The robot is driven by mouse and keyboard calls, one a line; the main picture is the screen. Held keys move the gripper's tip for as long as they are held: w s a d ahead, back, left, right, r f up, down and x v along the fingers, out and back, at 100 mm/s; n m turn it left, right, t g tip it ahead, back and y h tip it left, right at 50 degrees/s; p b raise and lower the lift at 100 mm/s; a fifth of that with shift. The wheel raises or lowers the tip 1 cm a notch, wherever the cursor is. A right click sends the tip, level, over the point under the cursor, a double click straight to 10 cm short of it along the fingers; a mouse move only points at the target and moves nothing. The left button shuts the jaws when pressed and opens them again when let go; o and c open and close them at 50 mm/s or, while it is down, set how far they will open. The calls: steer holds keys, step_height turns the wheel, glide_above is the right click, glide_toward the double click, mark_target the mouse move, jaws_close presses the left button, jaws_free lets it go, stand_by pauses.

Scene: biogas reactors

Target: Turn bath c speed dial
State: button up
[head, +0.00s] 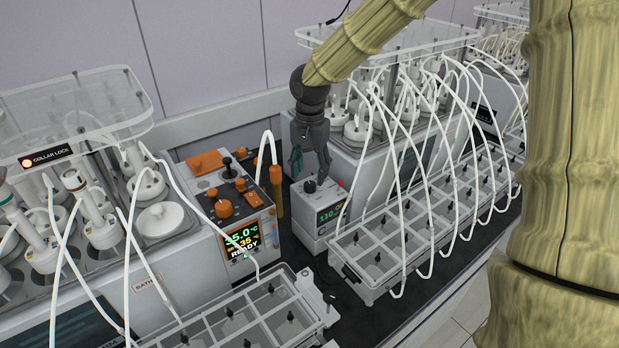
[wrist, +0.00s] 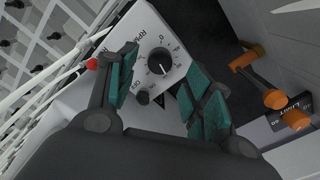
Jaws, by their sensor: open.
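A small grey control box (head: 318,212) with a lit display stands between the reactor baths. The black speed dial (head: 310,186) sits on its sloped top. In the wrist view the dial (wrist: 160,61) shows a white pointer line and a printed scale with RPM lettering. My gripper (head: 311,164) points down just above the box. In the wrist view my gripper (wrist: 165,88) is open, with its green-padded fingers on either side of the dial's lower area. I see no clear contact with the dial.
A red button (head: 341,183) is on the same box. An orange-trimmed control unit (head: 237,207) stands to the left, its orange parts (wrist: 273,99) showing at right in the wrist view. White tubes arch over a grey rack (head: 385,245) to the right. Dark bench lies between.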

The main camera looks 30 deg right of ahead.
mark_target(310, 184)
steer(key=shift+f+p, duration=0.35)
steer(key=shift+f, duration=1.5)
steer(key=shift+c, duration=0.2)
steer(key=c, duration=1)
